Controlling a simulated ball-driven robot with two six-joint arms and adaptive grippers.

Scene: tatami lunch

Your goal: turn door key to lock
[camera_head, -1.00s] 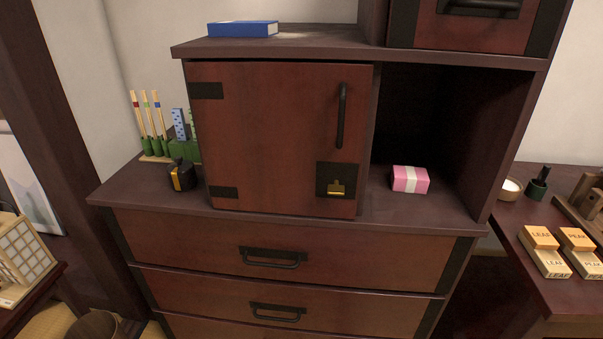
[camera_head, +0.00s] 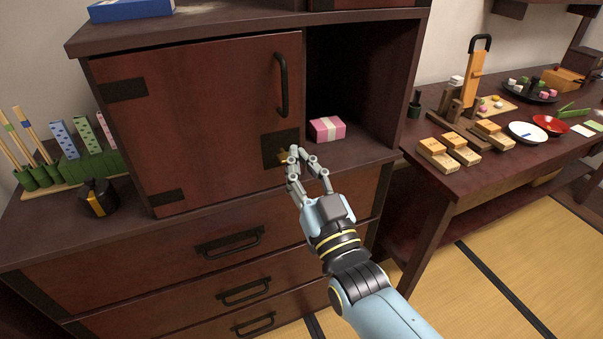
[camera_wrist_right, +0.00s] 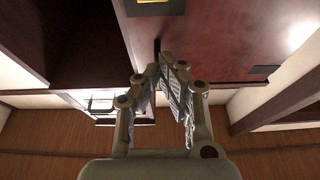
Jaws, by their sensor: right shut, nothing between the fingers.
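The reddish-brown cabinet door (camera_head: 200,110) sits in its frame, with a black handle (camera_head: 282,85) near its right side. The gold door key (camera_head: 283,153) shows at the black lock plate (camera_head: 270,150) low on the door's right, partly hidden by my right gripper (camera_head: 300,155). My right gripper is shut and empty, its fingertips just right of the key; I cannot tell whether they touch it. In the right wrist view the gripper (camera_wrist_right: 172,62) is below the dark plate, whose gold part (camera_wrist_right: 154,1) shows at the top edge. My left gripper is not in view.
A pink box (camera_head: 327,130) stands in the open compartment right of the door. Drawers with black handles (camera_head: 230,243) lie below. A black pot (camera_head: 97,197) stands left of the door. A side table (camera_head: 415,150) with boxes and dishes is at the right.

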